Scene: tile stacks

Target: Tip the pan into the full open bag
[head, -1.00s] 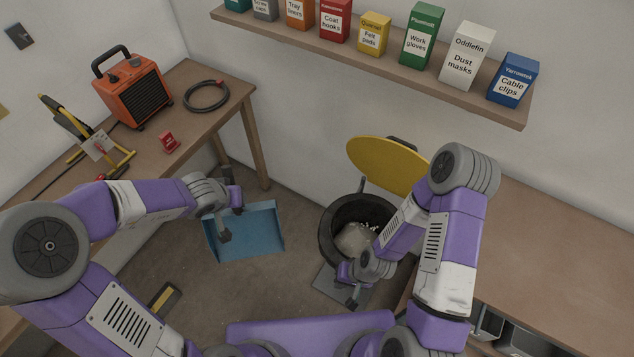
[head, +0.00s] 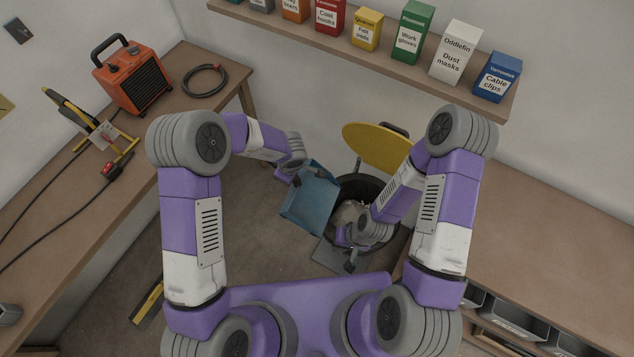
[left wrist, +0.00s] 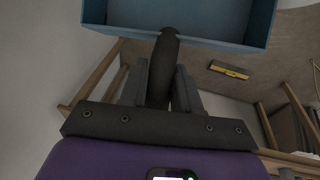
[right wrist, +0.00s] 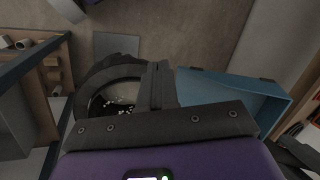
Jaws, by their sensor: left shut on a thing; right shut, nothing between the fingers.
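The blue pan (head: 309,203) is held by its dark handle (left wrist: 166,60) in my left gripper (left wrist: 163,85), which is shut on it. In the head view the pan is at the left edge of a black bin (head: 376,187) and covers part of its opening; it looks tilted. A pale, greyish bag-like mass (head: 346,214) shows inside the bin, partly hidden by the pan and my right arm. In the right wrist view, pale bits (right wrist: 112,105) show inside the dark rim. My right gripper (head: 349,257) is shut and empty at the bin's near side.
The yellow lid (head: 377,146) stands open behind the bin. A grey plate (head: 328,257) lies on the floor before it. A workbench (head: 60,190) with an orange heater (head: 132,78) is at left, another bench (head: 560,230) at right. A shelf (head: 370,52) with boxes is above.

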